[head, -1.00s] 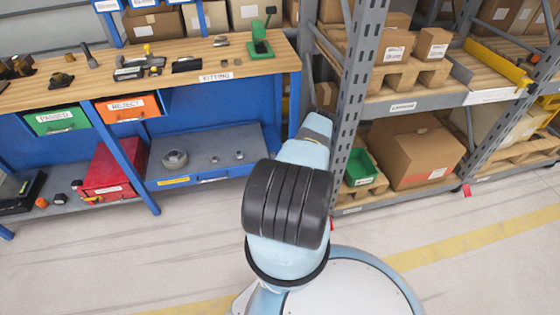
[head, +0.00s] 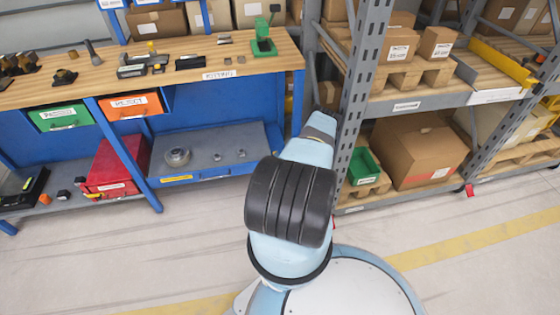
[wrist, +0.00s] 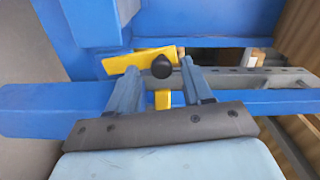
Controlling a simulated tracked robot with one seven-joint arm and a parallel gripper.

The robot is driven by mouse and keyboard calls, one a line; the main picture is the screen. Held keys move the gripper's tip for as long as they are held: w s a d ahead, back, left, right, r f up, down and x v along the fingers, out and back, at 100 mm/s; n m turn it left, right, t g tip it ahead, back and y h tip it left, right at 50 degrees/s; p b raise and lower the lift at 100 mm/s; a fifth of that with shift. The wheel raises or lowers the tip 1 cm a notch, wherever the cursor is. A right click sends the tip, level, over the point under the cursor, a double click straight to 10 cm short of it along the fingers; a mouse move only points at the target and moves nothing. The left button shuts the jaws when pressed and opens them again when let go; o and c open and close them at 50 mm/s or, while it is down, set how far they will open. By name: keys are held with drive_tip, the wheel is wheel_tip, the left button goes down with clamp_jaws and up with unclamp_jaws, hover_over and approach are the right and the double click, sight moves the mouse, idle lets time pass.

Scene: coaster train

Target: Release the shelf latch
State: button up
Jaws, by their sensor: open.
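A yellow latch piece (wrist: 140,60) with a round black knob (wrist: 162,67) shows in the middle of the wrist view, in front of blue framework. Its long arm is slightly tilted, and a short yellow part (wrist: 163,99) hangs below the knob. My gripper (wrist: 160,72) is open, one finger left of the knob and one right of it. Whether either finger touches the latch I cannot tell. In the head view my arm hides the gripper, and I cannot make out the latch.
A blue beam (wrist: 40,110) crosses the wrist view behind my fingers, with a grey perforated bar (wrist: 265,78) at right. In the head view, the blue workbench (head: 215,110) stands left and a grey rack upright (head: 362,95) right, close to my arm. Floor (head: 90,260) is clear at front left.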

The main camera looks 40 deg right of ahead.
drive_tip(key=v, duration=1.3)
drive_tip(key=shift+s, duration=0.15)
drive_tip(key=shift+f, duration=0.15)
